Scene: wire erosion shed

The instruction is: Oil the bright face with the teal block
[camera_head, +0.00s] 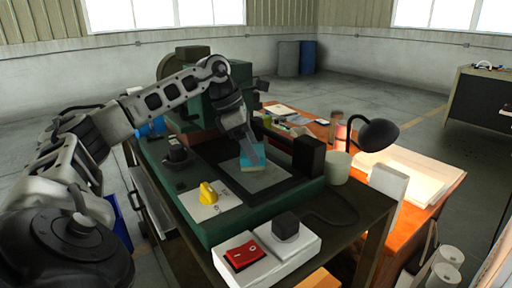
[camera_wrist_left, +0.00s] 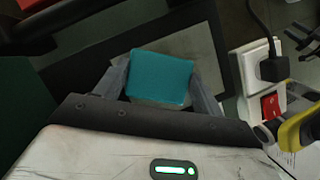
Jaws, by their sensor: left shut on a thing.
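The teal block (camera_head: 251,162) has a pale lower edge and is at the upper part of the bright face (camera_head: 265,181), a grey plate in a dark frame on the green machine. My left gripper (camera_head: 249,148) reaches down from above and is shut on the block. In the left wrist view the teal block (camera_wrist_left: 160,77) sits between the two fingers, with the bright face (camera_wrist_left: 212,50) behind it. I cannot tell whether the block's underside touches the face. My right gripper is not in view.
A yellow knob (camera_head: 208,192) stands on the machine's near left. A red switch (camera_head: 242,255) and a black plug (camera_head: 286,226) are on white boxes in front. A black block (camera_head: 309,157) and a white cup (camera_head: 337,167) stand right of the face. A black lamp (camera_head: 377,134) is farther right.

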